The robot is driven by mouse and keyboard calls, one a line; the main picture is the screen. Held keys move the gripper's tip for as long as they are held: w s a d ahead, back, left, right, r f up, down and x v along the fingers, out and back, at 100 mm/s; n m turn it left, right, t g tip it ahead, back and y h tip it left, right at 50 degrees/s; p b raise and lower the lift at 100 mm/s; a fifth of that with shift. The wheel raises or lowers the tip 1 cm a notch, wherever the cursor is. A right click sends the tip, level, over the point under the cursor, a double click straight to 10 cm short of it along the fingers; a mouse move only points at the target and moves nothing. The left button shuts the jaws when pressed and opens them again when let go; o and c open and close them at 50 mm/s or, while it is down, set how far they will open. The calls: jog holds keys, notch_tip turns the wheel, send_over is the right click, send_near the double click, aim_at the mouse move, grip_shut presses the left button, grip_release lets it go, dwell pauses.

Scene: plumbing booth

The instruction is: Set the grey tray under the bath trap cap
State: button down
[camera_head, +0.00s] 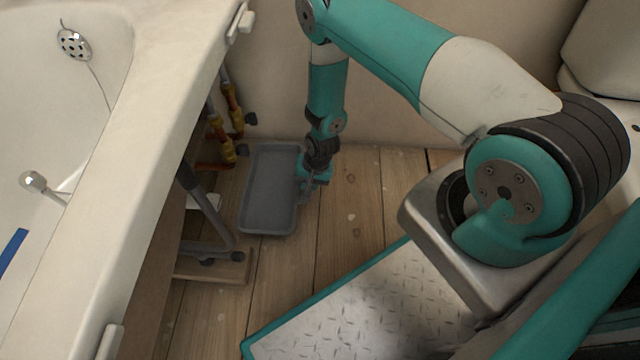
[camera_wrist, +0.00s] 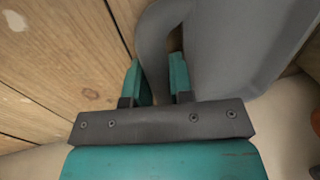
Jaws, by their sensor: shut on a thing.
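The grey tray (camera_head: 270,190) is a shallow rectangular tray just above or on the wooden floor, beside the open side of the bath; I cannot tell if it touches the floor. My gripper (camera_head: 310,180) is at the tray's right long side. The trap cap is not clearly visible.
The bath (camera_head: 130,150) fills the left side. Its metal leg frame (camera_head: 205,215) stands on a wooden block (camera_head: 215,267), close to the tray's left front. Bare wooden floor (camera_head: 355,200) lies to the right.

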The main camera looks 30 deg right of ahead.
aim_at(275, 190)
jog(key=w+a+b, duration=0.1)
jog(key=w+a, duration=0.1)
jog(key=w+a+b, duration=0.1)
jog(key=a, duration=0.2)
jog(key=w+a+b, duration=0.2)
jog(key=a, duration=0.1)
jog(key=shift+w+f, duration=0.35)
jog(key=shift+w+a+f+b, duration=0.1)
jog(key=shift+f+b, duration=0.55)
jog(key=shift+f, duration=0.25)
jog(key=c, duration=0.9)
grip_release()
